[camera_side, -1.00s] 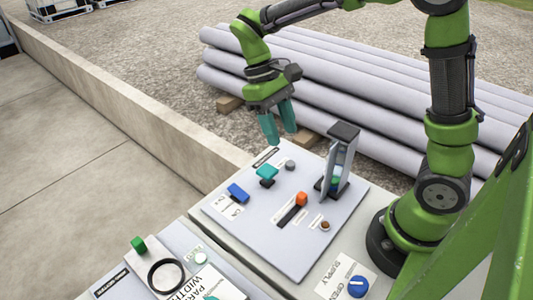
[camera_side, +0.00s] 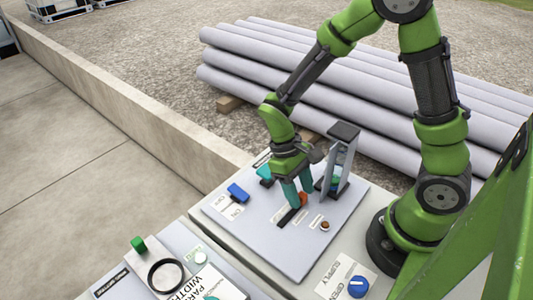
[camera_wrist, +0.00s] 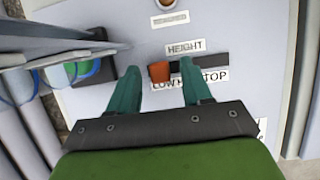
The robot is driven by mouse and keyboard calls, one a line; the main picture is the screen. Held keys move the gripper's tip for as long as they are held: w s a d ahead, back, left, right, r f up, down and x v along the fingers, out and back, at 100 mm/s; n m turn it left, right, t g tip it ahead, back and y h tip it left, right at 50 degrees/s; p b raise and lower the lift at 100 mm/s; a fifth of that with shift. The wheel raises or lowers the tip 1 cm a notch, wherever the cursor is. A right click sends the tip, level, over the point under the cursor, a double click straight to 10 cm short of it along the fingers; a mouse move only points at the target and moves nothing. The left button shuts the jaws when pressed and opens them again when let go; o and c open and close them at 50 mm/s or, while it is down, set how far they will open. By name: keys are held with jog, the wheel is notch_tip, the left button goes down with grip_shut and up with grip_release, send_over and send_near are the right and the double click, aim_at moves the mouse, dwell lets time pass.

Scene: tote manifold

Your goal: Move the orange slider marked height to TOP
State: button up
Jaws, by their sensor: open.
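The orange slider (camera_wrist: 159,71) sits at the LOW end of its dark slot (camera_wrist: 200,65) in the wrist view. The HEIGHT label (camera_wrist: 186,47) is beside the slot, and the TOP label (camera_wrist: 215,76) marks the far right end. My gripper (camera_wrist: 161,76) is open, with one teal finger on each side of the slider and visible gaps to it. In the side view my gripper (camera_side: 299,203) is low over the panel, and its fingers partly hide the orange slider (camera_side: 304,198). Whether the fingertips touch the panel is unclear.
A grey upright frame (camera_side: 340,160) with green and blue parts stands close behind the slider. A blue block (camera_side: 238,193), a teal knob (camera_side: 265,172) and a brown button (camera_side: 325,225) are also on the panel (camera_side: 285,257). The panel's front is clear.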

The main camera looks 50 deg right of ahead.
aim_at(286, 226)
jog(key=shift+s+f, duration=0.1)
jog(key=shift+f, duration=0.1)
grip_shut()
dwell(0.3)
jog(key=a, duration=0.7)
jog(key=shift+a, duration=0.25)
jog(key=shift+c, duration=1.2)
grip_release()
jog(key=shift+o, duration=1.2)
